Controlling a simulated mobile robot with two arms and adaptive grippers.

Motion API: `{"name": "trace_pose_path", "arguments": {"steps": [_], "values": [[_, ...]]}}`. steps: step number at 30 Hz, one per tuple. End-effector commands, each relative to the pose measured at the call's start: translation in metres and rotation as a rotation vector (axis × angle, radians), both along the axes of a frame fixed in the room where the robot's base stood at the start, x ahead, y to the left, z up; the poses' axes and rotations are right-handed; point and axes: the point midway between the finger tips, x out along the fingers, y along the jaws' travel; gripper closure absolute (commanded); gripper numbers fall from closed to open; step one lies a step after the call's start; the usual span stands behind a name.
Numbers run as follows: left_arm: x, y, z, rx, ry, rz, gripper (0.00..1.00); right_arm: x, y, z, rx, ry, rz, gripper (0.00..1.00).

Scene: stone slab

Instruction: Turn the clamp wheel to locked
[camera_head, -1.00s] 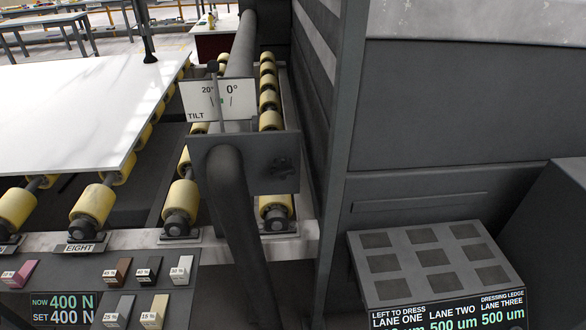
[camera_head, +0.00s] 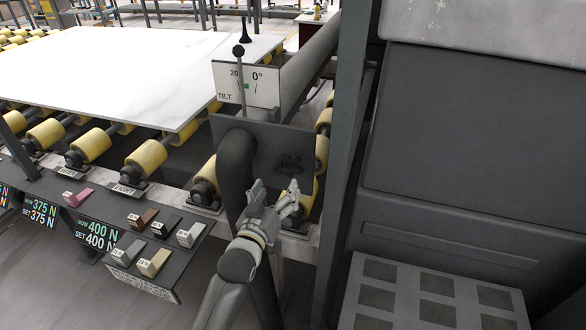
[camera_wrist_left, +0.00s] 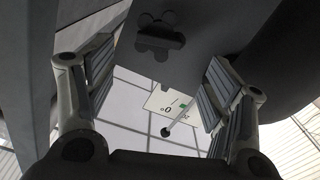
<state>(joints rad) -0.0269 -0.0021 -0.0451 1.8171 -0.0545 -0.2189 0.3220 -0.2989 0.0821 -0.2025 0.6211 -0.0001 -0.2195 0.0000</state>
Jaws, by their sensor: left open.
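The clamp wheel (camera_head: 290,163) is a small dark lobed knob on the face of a dark upright plate (camera_head: 258,140), below the tilt sign. It also shows in the wrist view, upper middle, as a dark lobed wheel (camera_wrist_left: 158,38). My left gripper (camera_head: 272,190) is open and empty, just below and in front of the wheel, apart from it as far as I can tell. In the wrist view its fingers (camera_wrist_left: 160,75) stand wide to either side, with the wheel between and beyond them. No lock marking is readable. My right gripper is not seen.
A thick dark pipe (camera_head: 237,165) curves down close to the left of the wheel. A tilt sign (camera_head: 246,84) and a ball-topped lever (camera_head: 239,51) stand above. Yellow rollers (camera_head: 145,158) carry a white slab (camera_head: 130,65) at left. A dark post and cabinet (camera_head: 455,150) border the right.

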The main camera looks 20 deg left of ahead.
Motion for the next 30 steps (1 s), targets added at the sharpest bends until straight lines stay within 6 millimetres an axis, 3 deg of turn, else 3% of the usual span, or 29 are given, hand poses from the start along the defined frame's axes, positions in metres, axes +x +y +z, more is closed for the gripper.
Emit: {"name": "trace_pose_path", "arguments": {"steps": [5, 15, 21, 30], "values": [[0.032, -0.002, 0.003, 0.000, -0.001, -0.001, 0.25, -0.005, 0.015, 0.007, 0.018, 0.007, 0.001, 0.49], [0.080, -0.003, 0.001, 0.000, 0.000, -0.001, 0.25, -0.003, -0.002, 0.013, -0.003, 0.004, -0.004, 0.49], [0.091, -0.004, 0.000, 0.000, 0.002, -0.001, 0.25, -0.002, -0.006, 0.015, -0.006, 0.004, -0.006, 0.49], [0.092, -0.004, 0.000, 0.000, 0.001, -0.001, 0.25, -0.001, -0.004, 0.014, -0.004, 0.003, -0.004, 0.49]]}}
